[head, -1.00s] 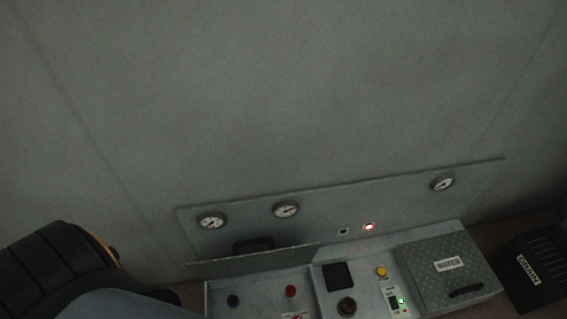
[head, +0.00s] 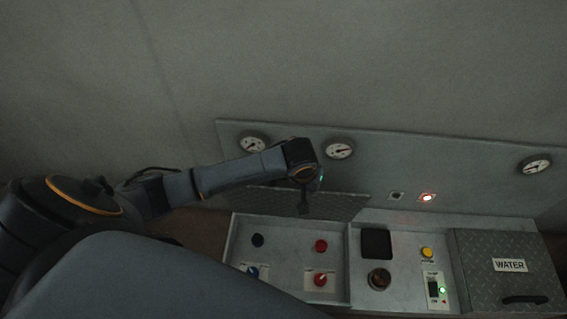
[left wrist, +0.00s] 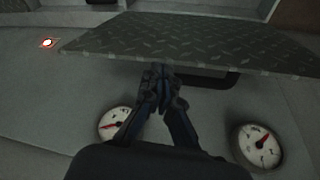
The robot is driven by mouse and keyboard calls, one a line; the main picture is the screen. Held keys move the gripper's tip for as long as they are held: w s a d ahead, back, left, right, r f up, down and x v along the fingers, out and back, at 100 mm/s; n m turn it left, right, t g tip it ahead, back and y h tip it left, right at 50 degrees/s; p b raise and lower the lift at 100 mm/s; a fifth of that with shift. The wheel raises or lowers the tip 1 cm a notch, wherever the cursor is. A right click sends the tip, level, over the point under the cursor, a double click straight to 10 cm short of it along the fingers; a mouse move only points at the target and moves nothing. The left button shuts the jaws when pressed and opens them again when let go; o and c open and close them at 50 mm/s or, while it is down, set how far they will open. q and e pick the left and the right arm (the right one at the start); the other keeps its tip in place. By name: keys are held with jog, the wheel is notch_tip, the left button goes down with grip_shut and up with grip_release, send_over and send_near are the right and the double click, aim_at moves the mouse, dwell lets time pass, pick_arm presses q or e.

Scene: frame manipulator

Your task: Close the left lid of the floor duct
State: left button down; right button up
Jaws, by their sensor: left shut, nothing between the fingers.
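The left lid (head: 340,207) of the floor duct is a grey plate, raised along the back of the left compartment (head: 290,262). In the left wrist view the lid (left wrist: 205,42) shows a diamond-pattern face, with a dark handle (left wrist: 222,80) partly hidden under its edge. My left gripper (head: 304,209) is at the lid in the head view, shut and empty. In the left wrist view its fingertips (left wrist: 163,74) are close to the lid's edge on the gauge side. I cannot tell whether they touch it. My right gripper is not in view.
The back panel carries gauges (head: 340,148) and a red light (head: 427,198). The left compartment holds several knobs. A control section (head: 405,292) is in the middle. A shut lid marked WATER (head: 490,245) is on the right. The wall above is clear.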

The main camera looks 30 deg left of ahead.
pick_arm(q)
jog(key=w+a+r+n+y+b, duration=0.1)
jog(key=w+a+r+n+y, duration=0.2)
jog(key=a, duration=0.5)
jog(key=w+a+f+h+b, duration=0.1)
jog(key=w+f+b, duration=0.2)
jog(key=f, duration=0.6)
jog(key=shift+w+b, duration=0.3)
jog(key=shift+w, duration=0.05)
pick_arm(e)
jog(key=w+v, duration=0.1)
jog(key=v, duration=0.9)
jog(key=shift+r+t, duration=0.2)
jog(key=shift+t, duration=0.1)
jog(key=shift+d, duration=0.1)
